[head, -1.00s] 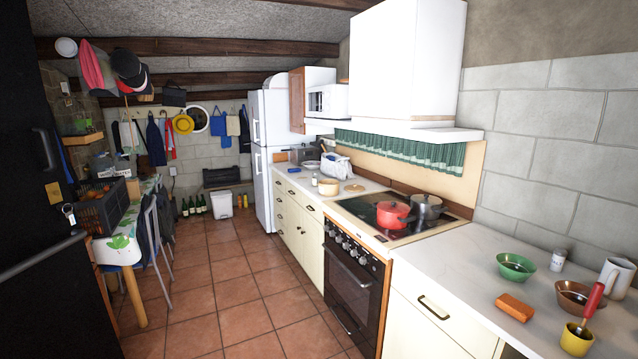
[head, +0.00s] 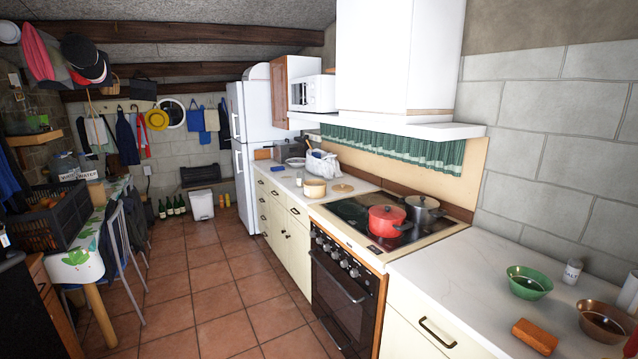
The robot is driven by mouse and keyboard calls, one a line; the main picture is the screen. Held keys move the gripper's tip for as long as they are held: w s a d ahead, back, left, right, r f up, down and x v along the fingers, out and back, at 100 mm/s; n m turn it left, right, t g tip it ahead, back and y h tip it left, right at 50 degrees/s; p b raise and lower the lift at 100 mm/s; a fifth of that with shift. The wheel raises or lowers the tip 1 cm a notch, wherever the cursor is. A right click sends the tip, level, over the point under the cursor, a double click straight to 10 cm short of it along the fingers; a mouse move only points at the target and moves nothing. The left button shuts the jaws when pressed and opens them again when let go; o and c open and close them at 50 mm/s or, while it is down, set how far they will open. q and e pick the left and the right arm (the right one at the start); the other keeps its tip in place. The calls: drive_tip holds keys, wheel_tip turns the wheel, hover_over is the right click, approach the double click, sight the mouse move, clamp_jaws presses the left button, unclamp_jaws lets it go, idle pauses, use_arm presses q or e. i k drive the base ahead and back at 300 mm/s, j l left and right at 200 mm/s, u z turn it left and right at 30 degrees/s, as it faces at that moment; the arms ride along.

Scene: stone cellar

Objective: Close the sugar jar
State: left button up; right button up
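A small round cream jar (head: 314,188) stands upright on the far counter, left of the stove. I take it to be the sugar jar, but no label can be read at this distance. A flat round tan disc (head: 343,188), which looks like its lid, lies on the counter just right of the jar, apart from it. The inside of the jar cannot be made out. Neither of my grippers shows in the head view.
A red pot (head: 386,221) and a grey pot (head: 422,212) stand on the stove (head: 352,212). Green (head: 529,283) and copper (head: 604,322) bowls and an orange block (head: 534,337) sit on the near counter. Tiled floor (head: 205,280) is clear between counter and left table.

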sight(300, 174)
drive_tip(key=i, duration=1.05)
drive_tip(key=i+j+z, duration=0.15)
drive_tip(key=i, duration=0.9)
